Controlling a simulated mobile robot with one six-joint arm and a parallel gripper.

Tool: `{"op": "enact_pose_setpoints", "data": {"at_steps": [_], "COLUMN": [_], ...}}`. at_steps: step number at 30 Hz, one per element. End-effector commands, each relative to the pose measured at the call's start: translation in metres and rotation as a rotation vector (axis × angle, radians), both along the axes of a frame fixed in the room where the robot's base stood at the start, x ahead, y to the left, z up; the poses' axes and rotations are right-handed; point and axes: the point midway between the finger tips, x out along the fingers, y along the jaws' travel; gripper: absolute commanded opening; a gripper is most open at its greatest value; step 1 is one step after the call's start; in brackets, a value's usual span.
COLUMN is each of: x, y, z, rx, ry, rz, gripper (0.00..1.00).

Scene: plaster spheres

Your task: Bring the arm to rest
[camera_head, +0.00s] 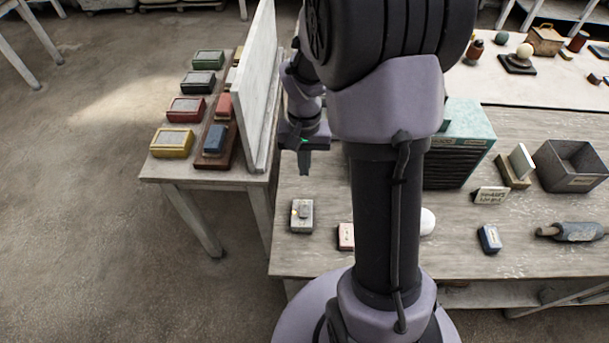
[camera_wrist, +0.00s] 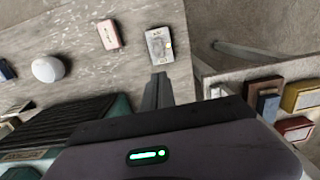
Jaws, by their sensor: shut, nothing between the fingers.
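My arm rises in front of the right-hand table in the head view and folds back down on its left side. My gripper (camera_head: 304,165) hangs above the left part of that table, with its fingers pointing down. In the wrist view my gripper (camera_wrist: 160,82) shows its fingers closed together and empty. My arm hides part of the table's middle.
An upright white panel (camera_head: 262,85) stands close to the left of my gripper, on the side table (camera_head: 160,173) with several coloured boxes. A teal-topped dark cabinet (camera_head: 460,140), a white sphere (camera_wrist: 48,69), a pink box (camera_head: 346,236) and a grey bin (camera_head: 573,168) occupy the right-hand table.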

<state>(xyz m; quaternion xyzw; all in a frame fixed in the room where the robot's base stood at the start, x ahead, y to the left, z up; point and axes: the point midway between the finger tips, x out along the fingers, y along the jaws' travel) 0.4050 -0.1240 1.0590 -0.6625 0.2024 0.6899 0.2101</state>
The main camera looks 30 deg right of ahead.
Motion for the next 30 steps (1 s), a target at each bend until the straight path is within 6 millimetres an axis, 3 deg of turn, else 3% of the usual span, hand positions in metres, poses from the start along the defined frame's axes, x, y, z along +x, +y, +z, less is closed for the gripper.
{"op": "enact_pose_setpoints", "data": {"at_steps": [18, 20, 23, 27, 30], "x": [0.001, -0.002, -0.024, -0.079, -0.116], "y": [0.003, 0.016, 0.056, 0.115, 0.142], "z": [0.011, 0.024, 0.058, 0.087, 0.091], "rx": [-0.001, -0.004, -0.001, 0.032, 0.064], "ry": [-0.015, -0.055, -0.179, -0.370, -0.476], "rz": [0.004, 0.016, 0.054, 0.121, 0.163], "gripper": [0.00, 0.00, 0.00, 0.00, 0.00]}}
